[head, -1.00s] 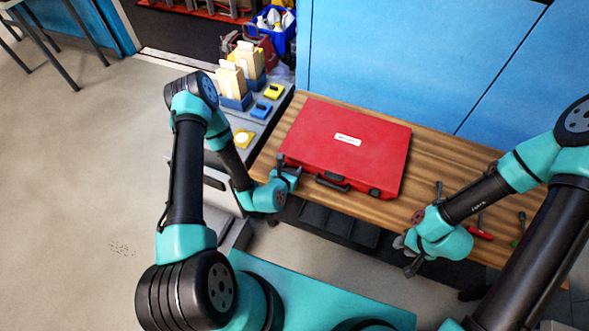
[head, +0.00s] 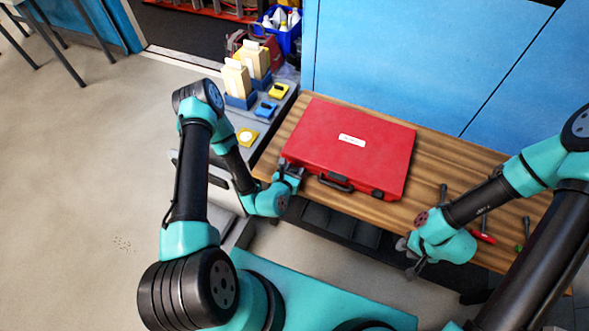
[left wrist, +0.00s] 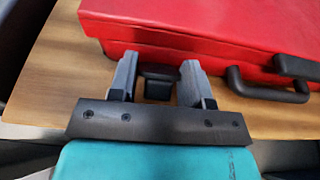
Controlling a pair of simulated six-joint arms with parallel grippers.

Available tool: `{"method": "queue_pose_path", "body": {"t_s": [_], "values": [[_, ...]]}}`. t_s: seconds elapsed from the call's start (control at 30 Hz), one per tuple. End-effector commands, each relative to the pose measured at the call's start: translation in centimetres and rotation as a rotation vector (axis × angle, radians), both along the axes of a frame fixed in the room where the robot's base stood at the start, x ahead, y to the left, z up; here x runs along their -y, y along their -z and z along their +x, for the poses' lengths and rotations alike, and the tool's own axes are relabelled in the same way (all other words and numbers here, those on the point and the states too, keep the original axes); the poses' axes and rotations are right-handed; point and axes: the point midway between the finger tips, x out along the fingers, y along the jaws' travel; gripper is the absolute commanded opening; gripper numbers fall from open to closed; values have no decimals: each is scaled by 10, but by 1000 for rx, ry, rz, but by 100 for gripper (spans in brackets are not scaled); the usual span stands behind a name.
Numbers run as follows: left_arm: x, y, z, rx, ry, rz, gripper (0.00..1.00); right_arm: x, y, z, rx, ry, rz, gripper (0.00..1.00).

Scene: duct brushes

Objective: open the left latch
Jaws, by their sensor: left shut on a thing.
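A red case (head: 352,140) lies closed on the wooden bench, with its black handle (head: 335,182) on the front side. The right latch (head: 378,194) is dark and sits near the front right corner. My left gripper (head: 288,166) is at the case's front left corner. In the left wrist view its two fingers (left wrist: 158,78) stand on either side of the dark left latch (left wrist: 158,74), shut on it. The fingers and arm hide this latch in the head view. My right gripper (head: 407,257) is open and empty, off the bench's front edge.
Hand tools, one with a red handle (head: 483,237), lie on the wooden bench (head: 440,160) to the right. A grey surface at the left holds blue bins (head: 240,101) and small yellow and blue items. Blue cabinets (head: 410,60) stand behind.

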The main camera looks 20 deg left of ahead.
Motion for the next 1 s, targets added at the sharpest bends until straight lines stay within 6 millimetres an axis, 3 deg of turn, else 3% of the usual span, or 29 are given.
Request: {"method": "queue_pose_path", "body": {"t_s": [0.33,0.7,0.73,0.8,1.0], "values": [[0,10,-7,237,-1,-13,21,0,0,0,0,0,0,36],[0,10,-8,260,0,-16,21,0,0,0,0,0,0,36],[0,10,-8,260,0,-16,46,0,0,0,0,0,0,36],[0,10,-8,260,0,-16,53,0,0,0,0,0,0,36],[0,10,-8,260,0,-16,53,0,0,0,0,0,0,36]]}}
